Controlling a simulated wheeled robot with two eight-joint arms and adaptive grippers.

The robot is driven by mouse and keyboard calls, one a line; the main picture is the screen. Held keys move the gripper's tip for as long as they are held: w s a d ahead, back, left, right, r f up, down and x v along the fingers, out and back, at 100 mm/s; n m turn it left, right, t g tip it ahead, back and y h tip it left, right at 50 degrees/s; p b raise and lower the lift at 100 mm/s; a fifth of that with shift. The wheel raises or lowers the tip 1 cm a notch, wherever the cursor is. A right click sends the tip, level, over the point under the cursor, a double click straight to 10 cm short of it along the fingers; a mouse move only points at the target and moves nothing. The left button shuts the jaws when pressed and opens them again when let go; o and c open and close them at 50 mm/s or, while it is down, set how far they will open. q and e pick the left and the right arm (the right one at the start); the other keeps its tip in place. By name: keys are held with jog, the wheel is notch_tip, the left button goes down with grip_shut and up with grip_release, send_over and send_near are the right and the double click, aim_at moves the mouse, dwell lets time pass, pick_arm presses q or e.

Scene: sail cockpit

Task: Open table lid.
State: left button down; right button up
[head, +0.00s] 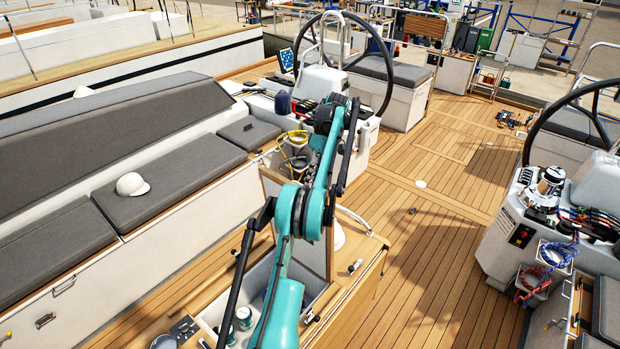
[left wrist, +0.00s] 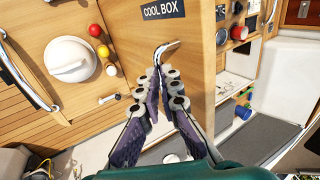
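The cockpit table (head: 369,272) stands at lower centre in the head view. A pale wood-edged panel (head: 325,245), seemingly its lid, stands upright behind my teal arm. Below it is an open white compartment (head: 255,283) with several cans and jars inside. In the left wrist view my left gripper (left wrist: 161,82) has its fingers closed together at a curved metal handle (left wrist: 166,50). The handle comes out from between the fingertips, against a wooden face (left wrist: 195,20). In the head view my arm hides the left gripper. My right gripper is not in view.
Grey-cushioned benches (head: 180,168) with a white helmet (head: 132,185) lie left of the table. A steering wheel (head: 385,75) stands behind. The teak deck (head: 440,240) right of the table is clear. A "COOL BOX" label (left wrist: 164,11) is near the gripper.

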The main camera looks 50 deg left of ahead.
pick_arm(q)
jog(key=shift+w+d+f, duration=0.2)
jog(key=shift+w+f, duration=0.6)
jog(key=shift+f, duration=0.25)
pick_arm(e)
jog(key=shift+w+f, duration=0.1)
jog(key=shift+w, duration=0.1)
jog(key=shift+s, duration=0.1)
pick_arm(q)
jog(key=c, duration=1.7)
grip_release()
jog(key=shift+o, duration=1.4)
jog(key=shift+w+a+f, duration=0.2)
jog(key=shift+w+f, duration=0.05)
jog(key=o, duration=0.3)
jog(key=shift+w+f, duration=0.15)
jog(key=shift+w, duration=0.25)
jog(key=shift+s+r, duration=0.3)
jog(key=shift+s, duration=0.1)
jog(key=shift+c, duration=1.4)
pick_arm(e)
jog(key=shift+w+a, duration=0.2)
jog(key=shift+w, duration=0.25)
pick_arm(q)
jog(key=shift+o, duration=0.2)
